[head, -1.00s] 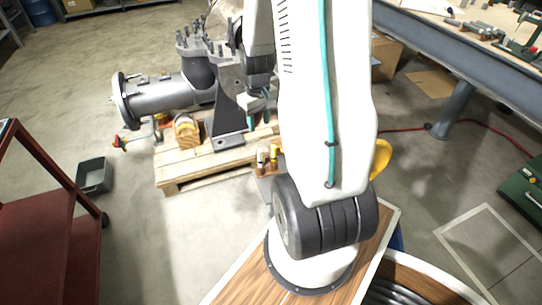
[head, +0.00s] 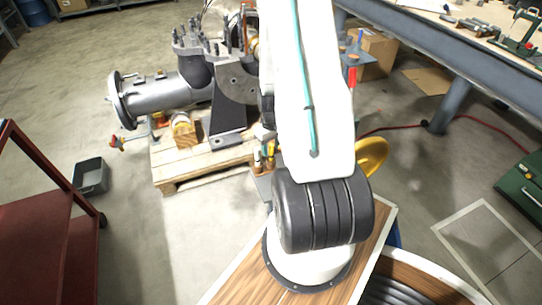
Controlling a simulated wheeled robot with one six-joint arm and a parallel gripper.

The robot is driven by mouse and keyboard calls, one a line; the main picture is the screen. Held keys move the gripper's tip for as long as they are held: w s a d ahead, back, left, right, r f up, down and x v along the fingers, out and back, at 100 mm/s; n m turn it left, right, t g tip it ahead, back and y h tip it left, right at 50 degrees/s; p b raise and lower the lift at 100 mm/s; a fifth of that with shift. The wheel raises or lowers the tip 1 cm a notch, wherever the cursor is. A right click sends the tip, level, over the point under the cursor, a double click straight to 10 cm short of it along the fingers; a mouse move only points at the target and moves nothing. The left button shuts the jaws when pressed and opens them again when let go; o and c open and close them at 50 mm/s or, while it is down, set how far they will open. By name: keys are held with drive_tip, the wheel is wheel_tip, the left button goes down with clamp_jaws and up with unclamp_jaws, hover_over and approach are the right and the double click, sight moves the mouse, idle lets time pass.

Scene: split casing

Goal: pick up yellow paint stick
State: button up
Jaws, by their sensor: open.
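Small upright yellow sticks stand at the near right corner of the pallet, just left of my arm; one yellow stick (head: 271,149) shows beside my arm, and another yellow piece (head: 257,159) stands left of it. They are too small to tell which is the paint stick. My gripper (head: 265,135) is mostly hidden behind my white arm link; only a small part shows at its left edge, just above the yellow sticks. It is open. I cannot tell whether its fingers are around a stick or touching one.
A grey pipe and flanged casing (head: 165,95) rest on a wooden pallet (head: 205,160). A red upright piece (head: 351,76) stands right of my arm. A workbench (head: 420,40) is at upper right, a red cart (head: 45,215) at left. The floor left of the pallet is mostly clear.

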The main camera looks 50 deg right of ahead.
drive_tip(key=shift+f, duration=0.2)
clamp_jaws()
drive_tip(key=shift+r, duration=0.15)
wheel_tip(320, 180, up, 10)
drive_tip(key=shift+f, duration=0.15)
idle(0.5)
drive_tip(key=shift+w, duration=0.1)
